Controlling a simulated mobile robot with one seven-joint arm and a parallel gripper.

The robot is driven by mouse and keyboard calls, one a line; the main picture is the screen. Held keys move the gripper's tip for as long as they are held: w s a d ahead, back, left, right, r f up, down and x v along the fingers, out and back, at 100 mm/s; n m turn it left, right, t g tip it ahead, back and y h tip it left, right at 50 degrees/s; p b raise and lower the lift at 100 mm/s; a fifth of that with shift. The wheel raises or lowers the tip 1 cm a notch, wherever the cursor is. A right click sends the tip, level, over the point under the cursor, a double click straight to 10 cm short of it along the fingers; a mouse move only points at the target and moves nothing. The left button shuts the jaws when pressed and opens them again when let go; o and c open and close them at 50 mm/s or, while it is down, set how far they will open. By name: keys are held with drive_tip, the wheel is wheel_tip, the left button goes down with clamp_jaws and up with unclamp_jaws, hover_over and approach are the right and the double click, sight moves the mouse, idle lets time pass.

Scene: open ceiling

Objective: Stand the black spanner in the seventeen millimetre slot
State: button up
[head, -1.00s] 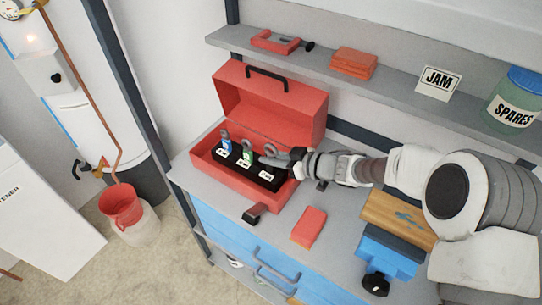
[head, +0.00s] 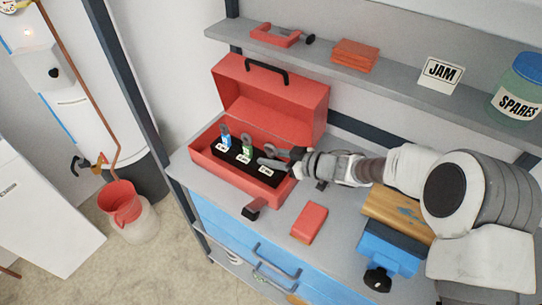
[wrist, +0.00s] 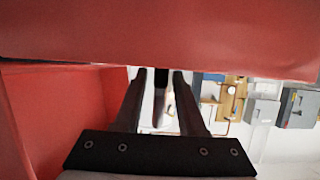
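The red toolbox (head: 240,187) stands open on the bench. In it is a black rack (head: 258,172) with white-labelled slots; I cannot read the numbers. A blue-marked spanner (head: 226,137) stands at left and a green-marked one (head: 247,149) in the middle. At the right slot a dark grey spanner head (head: 271,149) shows beside my gripper (head: 273,158), which reaches in level from the right. In the wrist view my gripper's fingers (wrist: 159,74) are apart, with a narrow dark piece (wrist: 160,108) between them and pale gaps beside it. The spanner's lower end is hidden.
The raised toolbox lid (head: 270,100) is behind the rack. On the bench are a red block (head: 309,223), a blue vise-like tool (head: 388,255) and a wooden board (head: 398,213).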

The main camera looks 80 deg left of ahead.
drive_tip(key=shift+o, duration=0.6)
drive_tip(key=v, duration=1.7)
drive_tip(key=shift+d, duration=0.2)
drive_tip(key=shift+r, duration=0.1)
